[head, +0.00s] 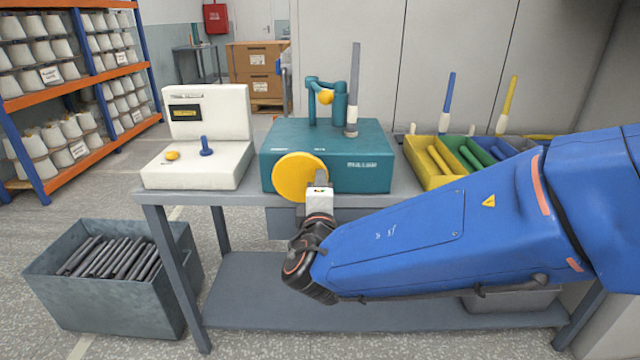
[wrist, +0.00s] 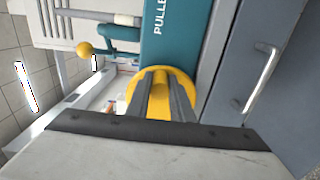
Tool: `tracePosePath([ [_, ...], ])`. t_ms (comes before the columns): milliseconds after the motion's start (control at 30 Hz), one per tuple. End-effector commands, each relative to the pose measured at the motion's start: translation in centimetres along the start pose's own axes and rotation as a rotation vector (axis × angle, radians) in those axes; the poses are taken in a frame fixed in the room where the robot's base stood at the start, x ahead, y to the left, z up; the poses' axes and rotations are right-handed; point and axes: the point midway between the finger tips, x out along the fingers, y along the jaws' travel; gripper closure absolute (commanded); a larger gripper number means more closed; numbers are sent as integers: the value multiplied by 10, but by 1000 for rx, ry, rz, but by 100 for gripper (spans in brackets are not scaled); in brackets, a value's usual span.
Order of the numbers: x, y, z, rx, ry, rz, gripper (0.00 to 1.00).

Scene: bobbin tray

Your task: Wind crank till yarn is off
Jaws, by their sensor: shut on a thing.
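The teal machine (head: 330,140) sits mid-table, with the yellow crank disc (head: 299,176) on its front face. My gripper (head: 319,182) is at the right part of that disc in the head view. In the wrist view my gripper (wrist: 160,95) has its dark fingers shut on the yellow crank handle (wrist: 158,100), with the disc (wrist: 188,84) behind. A grey bobbin (head: 355,75) stands upright on top of the machine. A short white band of yarn (head: 351,116) shows low on it. A teal bracket with a yellow knob (head: 325,97) stands beside it.
A white device (head: 200,140) with a blue lever stands left on the table (head: 400,185). Yellow, green and blue bins (head: 427,177) holding bobbins stand right, partly behind my arm. A grey crate (head: 105,310) of dark sticks is on the floor at left.

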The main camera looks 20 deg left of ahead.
Motion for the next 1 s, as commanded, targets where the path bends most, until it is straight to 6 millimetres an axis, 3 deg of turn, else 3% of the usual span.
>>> tracePosePath([
  [467, 0, -1, 0, 17, 0, 0, 100],
  [500, 0, 0, 0, 17, 0, 0, 77],
  [567, 0, 0, 0, 16, 0, 0, 63],
  [1000, -8, 0, -1, 16, 1, 0, 61],
])
